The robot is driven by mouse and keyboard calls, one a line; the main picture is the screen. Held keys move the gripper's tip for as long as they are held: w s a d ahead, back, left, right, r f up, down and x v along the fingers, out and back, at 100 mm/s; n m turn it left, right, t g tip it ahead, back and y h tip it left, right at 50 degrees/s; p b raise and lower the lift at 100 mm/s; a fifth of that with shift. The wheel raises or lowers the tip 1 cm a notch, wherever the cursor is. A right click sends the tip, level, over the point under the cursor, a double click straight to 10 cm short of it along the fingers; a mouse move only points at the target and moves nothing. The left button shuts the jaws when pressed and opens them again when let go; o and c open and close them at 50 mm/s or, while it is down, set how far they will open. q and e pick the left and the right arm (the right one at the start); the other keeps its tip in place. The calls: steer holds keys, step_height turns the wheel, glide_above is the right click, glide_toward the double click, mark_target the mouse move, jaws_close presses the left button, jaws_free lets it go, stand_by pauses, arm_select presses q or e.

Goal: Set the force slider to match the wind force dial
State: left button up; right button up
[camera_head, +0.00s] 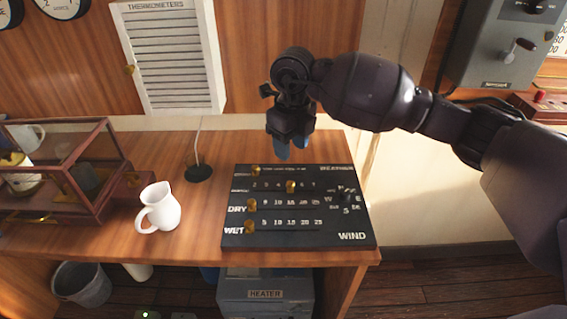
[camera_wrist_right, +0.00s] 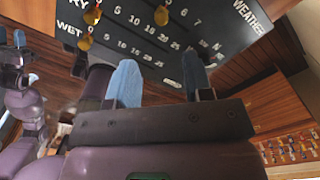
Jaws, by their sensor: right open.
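The dark weather board (camera_head: 300,240) lies on the wooden desk with several rows of brass slider knobs. The second-row knob (camera_head: 291,186), on a numbered scale, sits between 4 and 6; it also shows in the right wrist view (camera_wrist_right: 162,15). Its row label is too small to read, so I cannot confirm it is the force slider. My right gripper (camera_head: 291,147) is open and empty above the board's back edge; its blue fingertips (camera_wrist_right: 160,82) show in the wrist view. What seems to be my left gripper (camera_wrist_right: 10,38) shows at that view's left edge. I cannot identify the wind force dial.
A white mug (camera_head: 160,208) and a glass case (camera_head: 60,175) stand left of the board. A thin stand (camera_head: 199,172) is behind the mug. Two dials (camera_head: 62,5) are cut off at the upper left. A grey wall box (camera_head: 500,50) hangs at the right.

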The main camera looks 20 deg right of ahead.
glide_above(290, 183)
step_height(290, 183, down, 4)
steer(key=shift+s+d+f, duration=0.1)
steer(key=shift+f, duration=0.05)
step_height(290, 183, down, 6)
steer(key=shift+r+b, duration=0.15)
steer(key=shift+b, duration=0.25)
steer(key=shift+f, duration=0.3)
arm_select(q)
steer(key=shift+s+a+f, duration=0.1)
steer(key=shift+s+f, duration=0.5)
steer(key=shift+s, duration=0.15)
steer(key=shift+s+f+g, duration=0.1)
steer(key=shift+f+g, duration=0.05)
steer(key=shift+g, duration=0.15)
arm_select(e)
jaws_close()
